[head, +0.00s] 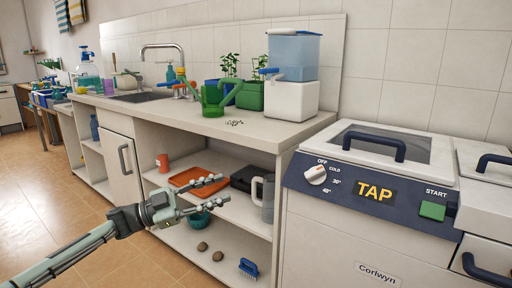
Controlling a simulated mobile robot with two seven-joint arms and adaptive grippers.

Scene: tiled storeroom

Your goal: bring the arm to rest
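My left gripper (212,196) is at the end of the arm that comes in from the lower left. Its two fingers are spread apart, with nothing seen between them. It hangs in front of the open shelves under the counter, apart from the counter top. My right gripper is not in view.
The counter (215,125) holds a green watering can (211,98), potted plants and a blue-and-white dispenser (292,100). A washing machine (350,240) stands at the right. The shelves hold an orange tray (197,179) and a grey jug (268,198). Tiled floor (40,190) is free at the left.

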